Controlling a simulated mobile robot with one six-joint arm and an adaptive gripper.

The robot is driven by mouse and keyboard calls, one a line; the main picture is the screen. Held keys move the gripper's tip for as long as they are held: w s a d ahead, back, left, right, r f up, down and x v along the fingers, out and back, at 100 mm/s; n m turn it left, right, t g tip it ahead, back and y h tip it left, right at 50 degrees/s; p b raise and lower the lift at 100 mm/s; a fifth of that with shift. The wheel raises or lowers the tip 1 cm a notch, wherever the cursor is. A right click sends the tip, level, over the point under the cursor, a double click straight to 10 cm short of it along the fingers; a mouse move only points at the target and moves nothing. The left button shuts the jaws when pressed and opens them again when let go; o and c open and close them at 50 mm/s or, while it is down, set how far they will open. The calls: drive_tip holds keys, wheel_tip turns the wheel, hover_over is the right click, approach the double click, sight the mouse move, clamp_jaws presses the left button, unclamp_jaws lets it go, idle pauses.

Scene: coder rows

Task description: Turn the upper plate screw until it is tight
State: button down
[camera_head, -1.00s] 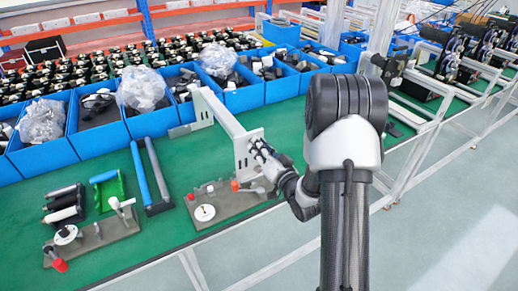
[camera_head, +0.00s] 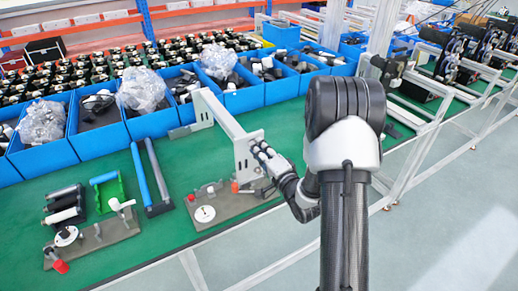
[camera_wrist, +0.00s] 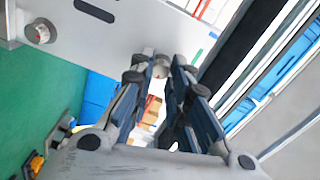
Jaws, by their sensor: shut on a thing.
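The pale upright plate (camera_head: 243,157) stands at the near end of a long grey frame on the bench; it also shows in the wrist view (camera_wrist: 120,38). My gripper (camera_head: 258,150) is at the upper part of this plate. In the wrist view my gripper (camera_wrist: 160,66) has its fingertips closed together on the upper plate screw (camera_wrist: 160,71), a small pale head mostly hidden between them. The lower plate screw (camera_wrist: 40,33) is in the left of the wrist view, nearer the green bench, clear of the fingers. How tight either screw is cannot be seen.
A grey fixture board (camera_head: 225,208) with a white disc lies below the plate, close to my wrist. Another fixture (camera_head: 98,240) is at the front left. Blue bins (camera_head: 160,121) line the back. Bare green bench (camera_head: 165,240) lies between the fixtures.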

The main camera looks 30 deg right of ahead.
idle(0.3)
drive_tip(key=shift+d, duration=0.1)
drive_tip(key=c, duration=1.5)
unclamp_jaws()
drive_tip(key=shift+s, duration=0.1)
drive_tip(key=s, duration=1.2)
drive_tip(key=shift+d, duration=0.15)
drive_tip(key=shift+w, duration=0.1)
